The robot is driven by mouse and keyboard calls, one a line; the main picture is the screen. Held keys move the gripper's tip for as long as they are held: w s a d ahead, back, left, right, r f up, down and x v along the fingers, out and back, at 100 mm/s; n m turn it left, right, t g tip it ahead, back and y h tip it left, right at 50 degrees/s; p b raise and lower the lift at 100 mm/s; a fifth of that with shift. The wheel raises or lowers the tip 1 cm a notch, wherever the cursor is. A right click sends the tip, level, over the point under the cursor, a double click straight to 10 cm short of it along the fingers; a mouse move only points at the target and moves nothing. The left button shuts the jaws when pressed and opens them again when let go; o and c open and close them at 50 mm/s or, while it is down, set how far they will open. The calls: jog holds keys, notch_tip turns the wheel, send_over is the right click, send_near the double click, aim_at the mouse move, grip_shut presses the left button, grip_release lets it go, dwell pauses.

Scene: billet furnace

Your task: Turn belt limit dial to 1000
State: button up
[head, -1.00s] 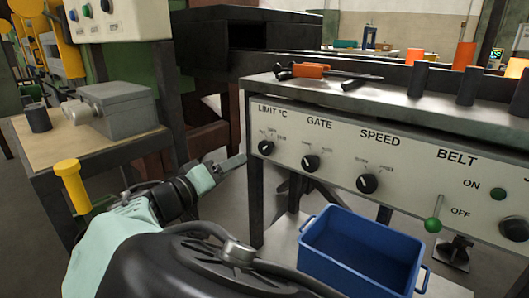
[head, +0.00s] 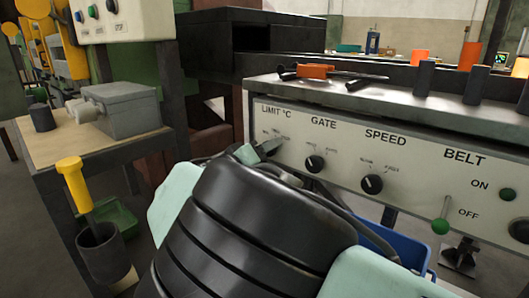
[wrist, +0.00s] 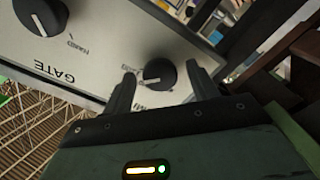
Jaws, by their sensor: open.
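The dial under the LIMIT °C label is a black knob (wrist: 158,73) with a white pointer line, on the pale panel (head: 345,152). In the wrist view it sits between the fingertips of my gripper (wrist: 161,70), which is open with a finger on either side. I cannot tell whether the fingers touch it. In the wrist view its pointer aims toward the lower left; the scale marks are too small to read. In the head view my gripper (head: 258,150) is at the panel's left end and hides the knob.
The GATE knob (head: 314,163) and SPEED knob (head: 372,184) are right of it, then the green-tipped BELT lever (head: 440,227). The panel's ledge above holds an orange-handled tool (head: 316,71). A blue crate (head: 412,250) is mostly hidden behind my arm.

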jog(key=c, duration=1)
jog(key=shift+n+p, duration=0.4)
jog(key=shift+p, duration=0.05)
jog(key=shift+n+p, duration=3.25)
jog(key=shift+n, duration=0.75)
jog(key=o, duration=1)
jog(key=shift+a, duration=0.1)
